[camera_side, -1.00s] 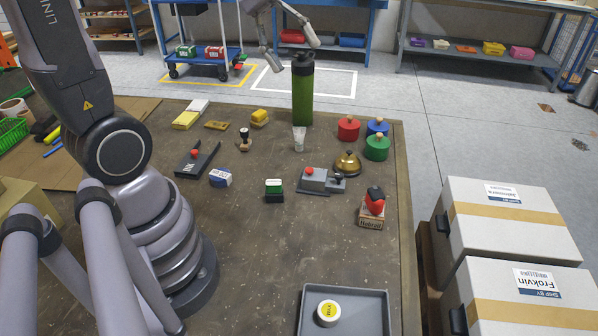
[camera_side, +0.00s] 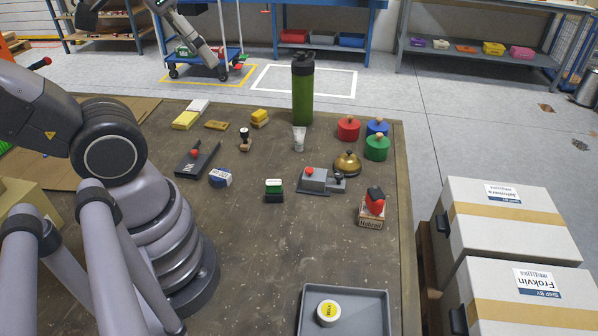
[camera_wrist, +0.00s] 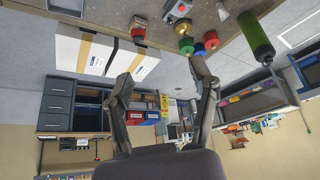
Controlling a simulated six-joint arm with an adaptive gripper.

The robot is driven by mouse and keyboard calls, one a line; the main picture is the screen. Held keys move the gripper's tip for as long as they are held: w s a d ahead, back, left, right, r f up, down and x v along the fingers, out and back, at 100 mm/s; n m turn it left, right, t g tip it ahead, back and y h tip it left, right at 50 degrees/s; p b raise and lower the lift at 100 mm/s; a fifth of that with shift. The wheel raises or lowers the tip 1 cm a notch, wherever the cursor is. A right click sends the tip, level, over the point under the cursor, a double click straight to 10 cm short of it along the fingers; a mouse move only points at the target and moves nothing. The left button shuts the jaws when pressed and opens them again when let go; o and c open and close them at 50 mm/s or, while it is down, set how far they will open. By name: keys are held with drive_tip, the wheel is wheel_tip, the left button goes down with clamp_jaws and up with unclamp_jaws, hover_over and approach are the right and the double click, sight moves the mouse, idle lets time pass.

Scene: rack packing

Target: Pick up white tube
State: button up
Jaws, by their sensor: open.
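The white tube (camera_side: 299,138) stands upright on the brown table, in front of the green bottle (camera_side: 302,90). It shows small at the top of the upside-down wrist view (camera_wrist: 222,11), near the bottle. My gripper (camera_wrist: 163,70) is open, with nothing between its fingers in the wrist view. In the side view it is high at the upper left, partly cut off by the top edge, well away from the tube.
Red, blue and green knobbed pieces (camera_side: 348,128) and a brass bell (camera_side: 347,163) stand right of the tube. A grey switch box (camera_side: 313,180) is in front of it. Stamps stand to its left. A grey tray (camera_side: 345,296) with a yellow-topped roll is at the front.

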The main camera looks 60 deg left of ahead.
drive_tip(key=shift+w, duration=0.1)
idle(0.6)
drive_tip(key=w+a+f+n+g+h, duration=0.1)
drive_tip(key=w+a+f+n+h, duration=0.2)
drive_tip(key=w+f+n+h, duration=0.35)
drive_tip(key=w+a+f+n+h, duration=0.35)
drive_tip(key=w+f+n, duration=0.35)
drive_tip(key=w+n, duration=0.4)
drive_tip(key=w+a+f+n+t+y, duration=0.1)
drive_tip(key=w+a+f+n+t, duration=0.35)
drive_tip(key=a+f+n, duration=0.45)
drive_tip(key=n+t+y, duration=0.4)
drive_tip(key=n+y, duration=0.1)
drive_tip(key=n, duration=0.1)
approach(299, 144)
drive_tip(key=v, duration=0.3)
drive_tip(key=shift+w+a, duration=0.1)
drive_tip(key=shift+a, duration=0.2)
drive_tip(key=shift+a+f, duration=0.1)
drive_tip(key=shift+f, duration=0.3)
drive_tip(key=x, duration=0.7)
drive_tip(key=shift+f, duration=0.1)
drive_tip(key=shift+x, duration=3.25)
drive_tip(key=shift+a, duration=0.1)
